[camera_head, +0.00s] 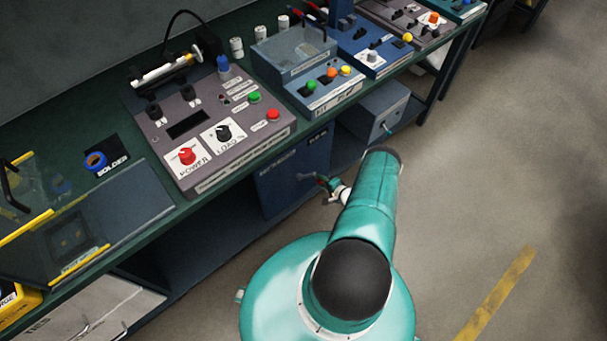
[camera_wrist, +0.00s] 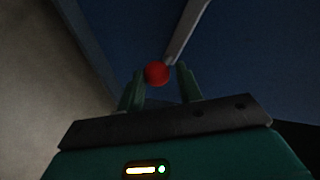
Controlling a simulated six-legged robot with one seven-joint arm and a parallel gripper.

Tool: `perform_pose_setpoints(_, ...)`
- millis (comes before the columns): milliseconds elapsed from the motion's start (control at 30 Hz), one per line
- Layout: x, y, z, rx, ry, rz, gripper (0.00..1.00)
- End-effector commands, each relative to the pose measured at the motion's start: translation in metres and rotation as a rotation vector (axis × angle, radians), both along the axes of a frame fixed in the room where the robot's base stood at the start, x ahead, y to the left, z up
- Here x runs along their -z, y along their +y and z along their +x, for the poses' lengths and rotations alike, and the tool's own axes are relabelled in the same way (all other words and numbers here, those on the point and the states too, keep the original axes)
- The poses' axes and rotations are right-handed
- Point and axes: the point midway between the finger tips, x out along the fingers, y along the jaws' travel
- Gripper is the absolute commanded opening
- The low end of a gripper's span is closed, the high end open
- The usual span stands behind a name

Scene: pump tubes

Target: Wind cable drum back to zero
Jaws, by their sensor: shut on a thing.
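My gripper (camera_wrist: 161,88) has its two green fingers on either side of a round red knob (camera_wrist: 157,73). The knob sits at the end of a grey bar (camera_wrist: 187,32), which runs up and right in front of a dark blue surface. In the head view my gripper (camera_head: 326,184) is low beside the bench, near the front of a blue cabinet (camera_head: 292,174), and is small and partly hidden by my arm. A small patch of red shows at its tip. No cable drum or zero mark can be made out, and the bar's far end is out of view.
The bench (camera_head: 150,222) carries a grey panel (camera_head: 210,135) with red and black knobs and a blue unit (camera_head: 318,88) with coloured buttons. A grey box (camera_head: 377,108) stands under it. The floor (camera_head: 480,190) to the right is clear, with a yellow stripe (camera_head: 497,292).

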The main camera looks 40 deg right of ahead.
Motion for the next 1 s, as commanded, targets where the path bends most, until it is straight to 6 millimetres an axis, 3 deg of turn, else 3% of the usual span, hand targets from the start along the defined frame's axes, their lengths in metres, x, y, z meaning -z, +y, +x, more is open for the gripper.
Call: perform_pose_setpoints(1000, -0.019, -0.011, 0.001, 0.0, -0.005, -0.001, 0.16)
